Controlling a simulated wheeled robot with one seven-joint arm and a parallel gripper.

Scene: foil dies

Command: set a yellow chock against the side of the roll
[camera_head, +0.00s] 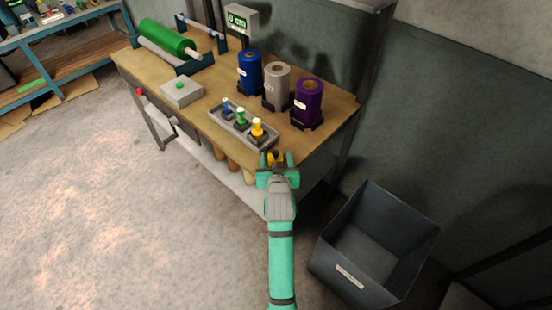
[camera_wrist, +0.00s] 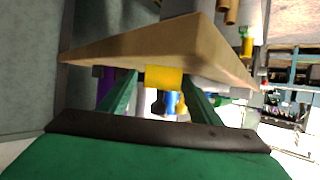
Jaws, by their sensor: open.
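A yellow chock (camera_head: 275,157) sits at the near edge of the wooden workbench, mostly hidden by my gripper. My green gripper (camera_head: 277,163) is open there, a finger on each side of the chock. In the wrist view, which looks upside down, the yellow chock (camera_wrist: 163,76) shows between the two fingers; I cannot tell whether they touch it. A green roll (camera_head: 168,36) lies in a stand at the far left of the bench. Blue (camera_head: 249,74), grey (camera_head: 276,86) and purple (camera_head: 307,103) rolls stand upright at the bench's right side.
A tray (camera_head: 225,123) with blue, green and yellow-topped pieces lies just beyond my gripper. A grey box with a green button (camera_head: 181,91) and a small display (camera_head: 240,20) stand farther back. An empty dark bin (camera_head: 335,262) is on the floor at right.

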